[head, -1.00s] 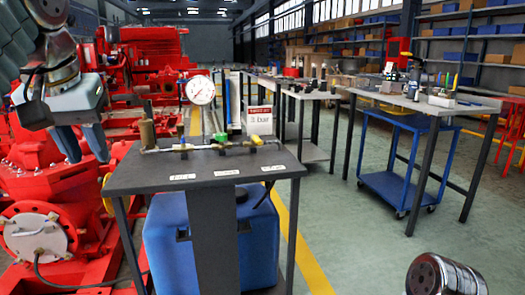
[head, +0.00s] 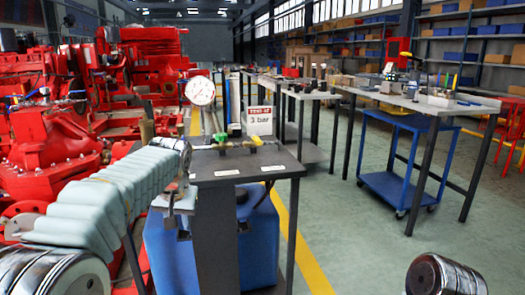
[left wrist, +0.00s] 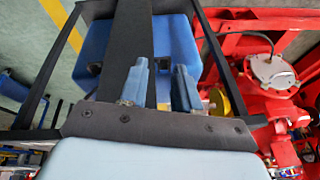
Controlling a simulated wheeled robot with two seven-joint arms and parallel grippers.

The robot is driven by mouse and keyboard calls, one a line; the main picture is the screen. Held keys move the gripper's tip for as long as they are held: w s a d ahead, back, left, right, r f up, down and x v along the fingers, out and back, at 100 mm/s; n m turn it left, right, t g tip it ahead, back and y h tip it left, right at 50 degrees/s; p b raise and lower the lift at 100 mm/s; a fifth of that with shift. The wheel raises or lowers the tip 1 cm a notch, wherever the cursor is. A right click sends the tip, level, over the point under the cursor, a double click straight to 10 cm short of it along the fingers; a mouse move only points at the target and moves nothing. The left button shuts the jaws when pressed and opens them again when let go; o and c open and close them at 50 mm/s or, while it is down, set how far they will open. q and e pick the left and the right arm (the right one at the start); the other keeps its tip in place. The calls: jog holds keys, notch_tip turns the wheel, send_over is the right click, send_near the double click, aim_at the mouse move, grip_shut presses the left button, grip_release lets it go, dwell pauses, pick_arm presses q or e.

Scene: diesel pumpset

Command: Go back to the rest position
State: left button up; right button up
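My left arm crosses the lower left of the head view. Its gripper (head: 175,212) is at the left front edge of the dark test bench (head: 245,174), pointing down, and covers part of the bench top. In the left wrist view the two blue-grey fingers (left wrist: 159,80) stand apart with nothing between them. Beyond them are the bench's dark post and the blue tank (left wrist: 178,38). My right gripper is outside both views.
The bench carries a round gauge (head: 200,91), brass valves (head: 253,142) and a "3 bar" sign (head: 259,122). Red pump machinery (head: 50,140) fills the left. A blue cart (head: 400,188) and work tables stand right. The green floor (head: 350,235) between is clear.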

pick_arm(q)
jog(key=s+d+f+g+h, duration=0.1)
jog(key=s+f, duration=0.1)
jog(key=f, duration=1.4)
jog(key=s+d+f+g+h, duration=0.1)
jog(key=s+f, duration=0.2)
jog(key=f, duration=1.3)
jog(key=s+d+f+h, duration=0.1)
jog(key=s+d+f, duration=0.2)
jog(key=s+f, duration=0.4)
jog(key=s+d+f+n+g+h, duration=0.1)
jog(key=s+f, duration=0.6)
jog(key=s, duration=0.7)
jog(key=d+h, duration=0.1)
jog(key=d, duration=0.1)
jog(key=shift+s+d+n, duration=0.3)
jog(key=shift+s+d, duration=0.05)
jog(key=shift+f, duration=0.1)
